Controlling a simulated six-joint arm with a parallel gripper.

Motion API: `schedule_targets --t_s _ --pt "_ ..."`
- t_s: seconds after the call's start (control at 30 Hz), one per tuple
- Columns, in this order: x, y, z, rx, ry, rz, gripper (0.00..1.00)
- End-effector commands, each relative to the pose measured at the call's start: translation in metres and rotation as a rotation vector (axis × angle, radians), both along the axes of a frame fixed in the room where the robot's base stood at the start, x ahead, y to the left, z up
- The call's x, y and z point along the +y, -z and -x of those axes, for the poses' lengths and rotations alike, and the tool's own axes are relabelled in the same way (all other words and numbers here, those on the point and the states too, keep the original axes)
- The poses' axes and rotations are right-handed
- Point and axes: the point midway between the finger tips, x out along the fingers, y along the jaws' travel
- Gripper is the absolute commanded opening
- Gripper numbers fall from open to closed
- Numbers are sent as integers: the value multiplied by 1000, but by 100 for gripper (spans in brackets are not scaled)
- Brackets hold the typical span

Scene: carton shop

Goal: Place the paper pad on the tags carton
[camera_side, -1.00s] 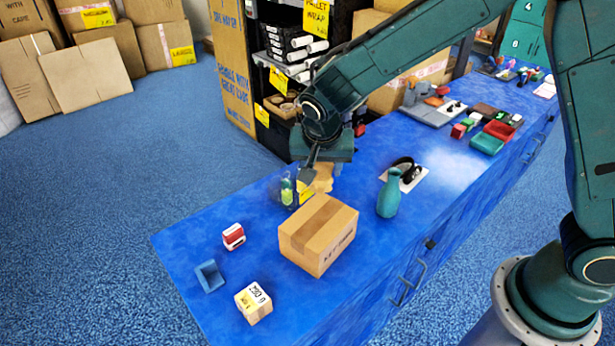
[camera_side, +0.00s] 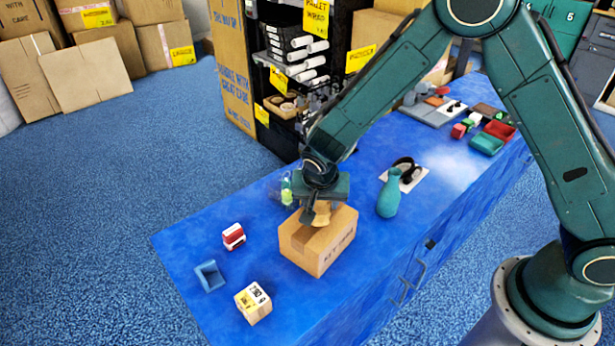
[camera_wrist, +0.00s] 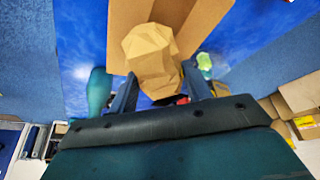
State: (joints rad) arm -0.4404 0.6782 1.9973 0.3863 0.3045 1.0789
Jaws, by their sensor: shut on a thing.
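A crumpled tan paper pad (camera_side: 323,215) is held in my gripper (camera_side: 316,210), right over the top of a brown taped carton (camera_side: 318,247). The carton's side lettering seems to begin with "KEY"; the rest is too small to read. In the wrist view the pad (camera_wrist: 152,55) sits between the two fingers of my gripper (camera_wrist: 162,88), with the carton (camera_wrist: 195,15) behind it. I cannot tell whether the pad touches the carton's top. The carton is closed and upright on the blue bench.
A teal vase (camera_side: 388,197) stands right of the carton, near black headphones (camera_side: 405,168). A clear bag with green contents (camera_side: 286,190) is behind it. A red-and-white stamp (camera_side: 233,236), a blue holder (camera_side: 209,275) and a small labelled box (camera_side: 253,303) stand to the left.

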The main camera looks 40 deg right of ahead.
Motion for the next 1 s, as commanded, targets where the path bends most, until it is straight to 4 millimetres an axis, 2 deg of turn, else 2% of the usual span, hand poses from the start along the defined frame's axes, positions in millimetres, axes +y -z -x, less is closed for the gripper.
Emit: schedule_targets --t_s 0.2,0.7,0.73,0.8,1.0 --pt "0 22 0 2 0 1 28" --pt "0 27 0 0 0 0 28" --pt "0 27 0 0 0 0 55" --pt "0 27 0 0 0 0 68" --pt "0 26 0 0 0 0 71"
